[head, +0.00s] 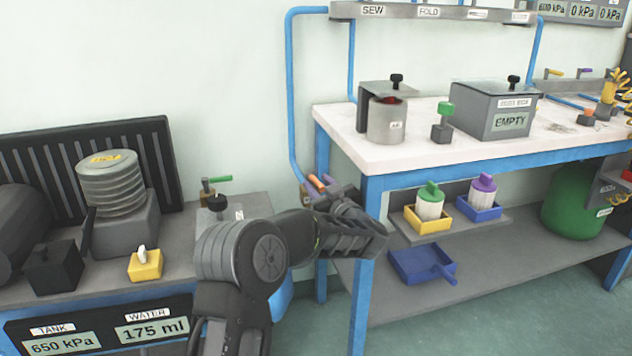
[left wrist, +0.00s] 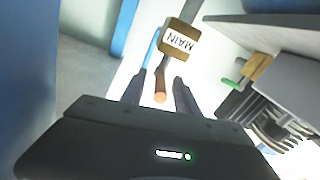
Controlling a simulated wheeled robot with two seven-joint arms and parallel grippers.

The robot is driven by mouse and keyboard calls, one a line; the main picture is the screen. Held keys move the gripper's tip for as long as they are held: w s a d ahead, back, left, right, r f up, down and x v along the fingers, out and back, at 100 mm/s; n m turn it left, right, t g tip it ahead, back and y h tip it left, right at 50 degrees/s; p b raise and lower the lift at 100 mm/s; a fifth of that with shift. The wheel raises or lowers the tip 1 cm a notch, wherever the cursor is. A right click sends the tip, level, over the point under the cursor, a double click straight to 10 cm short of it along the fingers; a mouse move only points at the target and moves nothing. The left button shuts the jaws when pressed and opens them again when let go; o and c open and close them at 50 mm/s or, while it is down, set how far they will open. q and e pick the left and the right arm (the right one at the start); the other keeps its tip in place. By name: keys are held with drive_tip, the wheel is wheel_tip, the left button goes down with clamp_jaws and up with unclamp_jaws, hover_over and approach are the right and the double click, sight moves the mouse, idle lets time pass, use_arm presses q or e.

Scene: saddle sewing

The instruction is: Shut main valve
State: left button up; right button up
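The main valve is a brass block with a white MAIN label (left wrist: 178,41) and an orange-tipped lever (left wrist: 160,90). In the head view its orange lever (head: 315,182) shows by the left leg of the workbench, with the block partly hidden behind my gripper. My left gripper (left wrist: 160,78) is open, with one finger on each side of the lever. A gap shows between the lever and each finger. In the head view the left gripper (head: 325,186) reaches to the valve from the lower middle. My right gripper is not in view.
The white-topped workbench (head: 345,140) stands close on the right, with its blue leg (head: 365,250) beside my gripper. A blue pipe (head: 291,100) runs down to the valve. A lower grey bench at left carries a green-handled valve (head: 218,180) and a yellow box (head: 145,265).

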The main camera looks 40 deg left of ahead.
use_arm(q)
drive_tip(key=p+v, duration=0.1)
drive_tip(key=v, duration=0.5)
drive_tip(key=shift+a, duration=0.1)
